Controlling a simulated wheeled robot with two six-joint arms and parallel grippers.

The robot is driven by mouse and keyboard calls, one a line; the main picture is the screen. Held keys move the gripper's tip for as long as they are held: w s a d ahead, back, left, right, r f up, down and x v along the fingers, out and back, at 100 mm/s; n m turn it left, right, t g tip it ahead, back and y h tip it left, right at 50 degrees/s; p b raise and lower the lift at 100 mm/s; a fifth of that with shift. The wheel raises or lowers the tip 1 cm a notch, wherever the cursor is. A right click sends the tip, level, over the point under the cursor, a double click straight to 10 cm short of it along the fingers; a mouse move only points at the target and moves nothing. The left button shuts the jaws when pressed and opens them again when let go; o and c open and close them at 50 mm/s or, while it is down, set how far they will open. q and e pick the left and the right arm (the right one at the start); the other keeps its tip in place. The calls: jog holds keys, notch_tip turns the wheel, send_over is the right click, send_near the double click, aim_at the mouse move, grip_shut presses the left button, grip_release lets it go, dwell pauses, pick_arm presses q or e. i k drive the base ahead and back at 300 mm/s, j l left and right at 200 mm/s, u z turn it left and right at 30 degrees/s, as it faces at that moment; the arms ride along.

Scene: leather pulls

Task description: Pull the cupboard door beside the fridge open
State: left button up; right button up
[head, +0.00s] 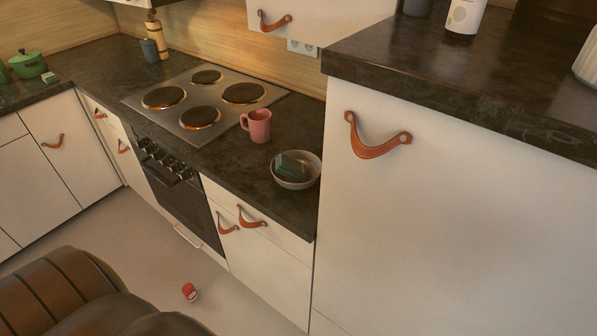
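A low white cupboard door (262,268) stands between the oven and a tall white unit. A tan leather pull (226,225) hangs near its upper left corner, and the door looks shut. A white drawer front (285,238) above it has its own leather pull (251,219). The tall white front (440,230) on the right has a larger leather pull (376,144) and also looks shut. I cannot tell for sure whether this unit is the fridge. Neither of my grippers is in view.
A pink mug (257,126) and a bowl (297,171) holding a green block stand on the dark counter near the hob (204,100). A brown leather seat (60,300) fills the lower left. A small red-and-white object (190,292) lies on the otherwise clear floor.

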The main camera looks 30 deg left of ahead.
aim_at(284, 281)
jog(key=k+u, duration=0.1)
jog(key=u, duration=0.8)
jog(key=k+u, duration=0.15)
jog(key=u, duration=0.3)
